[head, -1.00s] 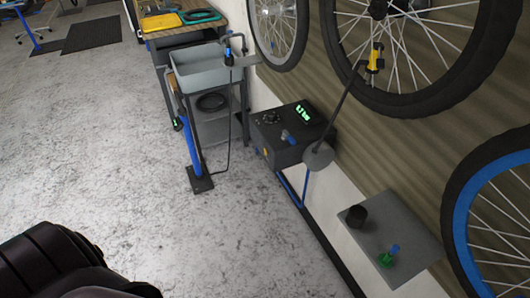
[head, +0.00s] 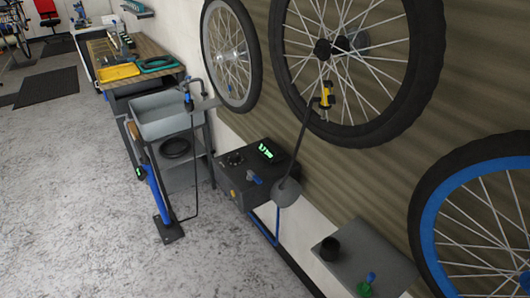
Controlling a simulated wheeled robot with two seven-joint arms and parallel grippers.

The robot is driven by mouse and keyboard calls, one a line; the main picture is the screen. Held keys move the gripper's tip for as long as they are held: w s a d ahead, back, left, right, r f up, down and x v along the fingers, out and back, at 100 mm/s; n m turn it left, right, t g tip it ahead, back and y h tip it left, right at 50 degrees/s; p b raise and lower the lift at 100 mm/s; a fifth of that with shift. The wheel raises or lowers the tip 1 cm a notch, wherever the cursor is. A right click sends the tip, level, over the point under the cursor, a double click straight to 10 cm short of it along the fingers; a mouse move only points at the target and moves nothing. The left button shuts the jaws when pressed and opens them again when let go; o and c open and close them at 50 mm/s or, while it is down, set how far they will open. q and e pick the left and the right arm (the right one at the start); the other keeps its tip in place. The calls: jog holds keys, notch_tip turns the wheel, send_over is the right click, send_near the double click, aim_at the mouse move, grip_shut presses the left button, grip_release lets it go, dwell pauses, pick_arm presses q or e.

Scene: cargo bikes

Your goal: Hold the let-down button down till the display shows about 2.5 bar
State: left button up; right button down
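A round dial or knob (head: 234,159) is on the top face left of the display, and a small blue part (head: 254,178) stands at the front. A small yellow mark (head: 233,193) is on the front face. I cannot tell which part is the let-down button. Neither of my grippers is in view.
A grey shelf (head: 385,262) holds a black cup (head: 330,249) and a green-and-blue item (head: 365,285). A blue floor pump (head: 155,190) stands by a grey basin (head: 160,122).

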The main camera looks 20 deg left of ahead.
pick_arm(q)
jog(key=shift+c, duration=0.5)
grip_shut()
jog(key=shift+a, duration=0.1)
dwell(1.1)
